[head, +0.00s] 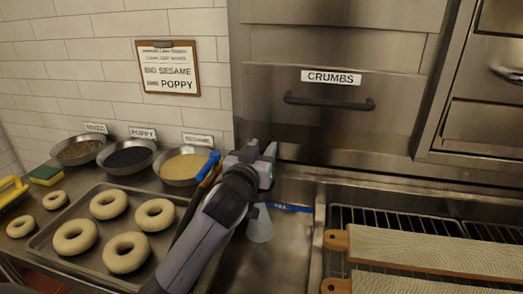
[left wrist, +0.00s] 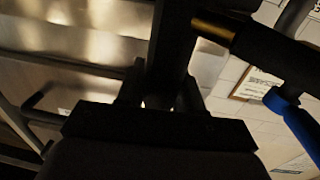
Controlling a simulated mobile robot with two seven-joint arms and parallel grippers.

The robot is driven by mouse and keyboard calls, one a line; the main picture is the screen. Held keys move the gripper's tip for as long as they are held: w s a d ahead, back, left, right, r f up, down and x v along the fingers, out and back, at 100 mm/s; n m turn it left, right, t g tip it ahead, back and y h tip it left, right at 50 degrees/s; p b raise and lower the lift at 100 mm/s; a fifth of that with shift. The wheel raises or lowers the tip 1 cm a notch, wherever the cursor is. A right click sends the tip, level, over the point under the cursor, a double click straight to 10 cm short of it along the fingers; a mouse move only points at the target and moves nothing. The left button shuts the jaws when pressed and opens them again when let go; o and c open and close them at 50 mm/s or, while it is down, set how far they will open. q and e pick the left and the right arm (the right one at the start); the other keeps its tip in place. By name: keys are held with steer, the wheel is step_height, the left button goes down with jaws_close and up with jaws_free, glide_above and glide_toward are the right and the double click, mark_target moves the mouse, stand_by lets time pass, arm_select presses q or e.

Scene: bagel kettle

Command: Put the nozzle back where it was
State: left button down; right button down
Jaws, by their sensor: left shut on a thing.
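My left gripper (head: 257,155) is raised near the middle of the head view, in front of the steel panel and above the counter. It is shut on what looks like the nozzle (head: 209,164), whose blue part shows just left of the gripper. In the left wrist view the nozzle (left wrist: 285,105) shows a dark body, a brass-coloured end and a blue part at the right. The grip itself is dark and partly hidden. My right gripper is not in view.
A blue strip with lettering (head: 290,207) lies right of my arm. Three bowls, including the sesame bowl (head: 181,168), stand at left behind a tray (head: 50,231) of bagels. Racks and boards (head: 430,250) fill the right. A CRUMBS drawer (head: 330,100) is behind.

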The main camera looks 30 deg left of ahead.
arm_select(q)
steer(key=c, duration=0.7)
jaws_free()
steer(key=shift+f, duration=0.15)
steer(key=shift+f+b, duration=0.15)
steer(key=shift+b, duration=0.25)
steer(key=s, duration=0.4)
steer(key=s+r, duration=0.1)
steer(key=s, duration=0.2)
steer(key=shift+d+b, duration=0.3)
steer(key=shift+d, duration=0.1)
